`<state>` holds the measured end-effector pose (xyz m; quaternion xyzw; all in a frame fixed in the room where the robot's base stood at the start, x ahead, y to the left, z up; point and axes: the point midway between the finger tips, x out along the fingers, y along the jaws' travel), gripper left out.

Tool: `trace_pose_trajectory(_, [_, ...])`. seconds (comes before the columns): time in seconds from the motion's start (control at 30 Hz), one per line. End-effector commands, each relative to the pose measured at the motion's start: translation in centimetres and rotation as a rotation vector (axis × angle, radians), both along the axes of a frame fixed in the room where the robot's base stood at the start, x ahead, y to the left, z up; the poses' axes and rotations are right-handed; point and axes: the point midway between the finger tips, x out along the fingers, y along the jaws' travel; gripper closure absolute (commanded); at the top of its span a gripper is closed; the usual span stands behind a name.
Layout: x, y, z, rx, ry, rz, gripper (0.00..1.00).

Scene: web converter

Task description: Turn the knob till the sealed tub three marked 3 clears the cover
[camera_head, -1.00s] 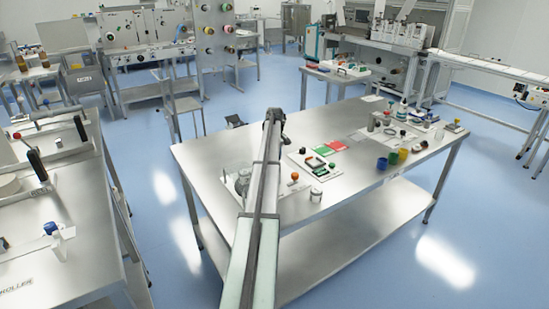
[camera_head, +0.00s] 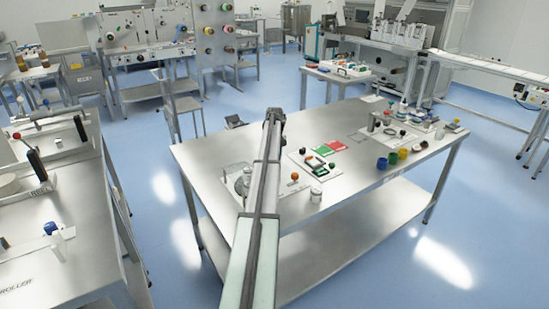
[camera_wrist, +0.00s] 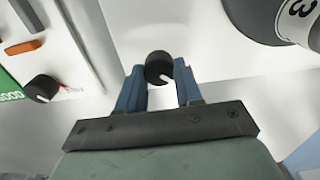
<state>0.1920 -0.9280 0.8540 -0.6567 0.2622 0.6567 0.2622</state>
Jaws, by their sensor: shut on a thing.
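My gripper (camera_wrist: 160,76) shows in the wrist view with its two blue fingers on either side of a black round knob (camera_wrist: 158,66), shut on it. The knob carries a white pointer line and stands on a pale panel. At the top right of the wrist view is part of a dark grey round body with a white label marked 3 (camera_wrist: 300,8), apart from the gripper. Most of it is cut off by the frame, and I cannot tell how a cover lies over it. In the head view my arm hides the gripper and knob.
A second black knob (camera_wrist: 42,88) stands left of my gripper beside a green panel (camera_wrist: 10,93). An orange part (camera_wrist: 23,46) lies further up. In the head view, the steel table (camera_head: 345,205) also holds a white tub (camera_head: 316,195) and several coloured cups.

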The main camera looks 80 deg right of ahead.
Motion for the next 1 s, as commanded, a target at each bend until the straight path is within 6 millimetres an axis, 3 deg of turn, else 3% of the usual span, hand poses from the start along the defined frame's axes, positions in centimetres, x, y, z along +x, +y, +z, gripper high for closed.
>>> trace_pose_trajectory(0.6, [-0.20,-0.13,0.02,0.000,0.000,-0.560,0.96])
trace_pose_trajectory(1.0, [-0.29,-0.13,0.02,0.000,0.000,-0.769,0.96])
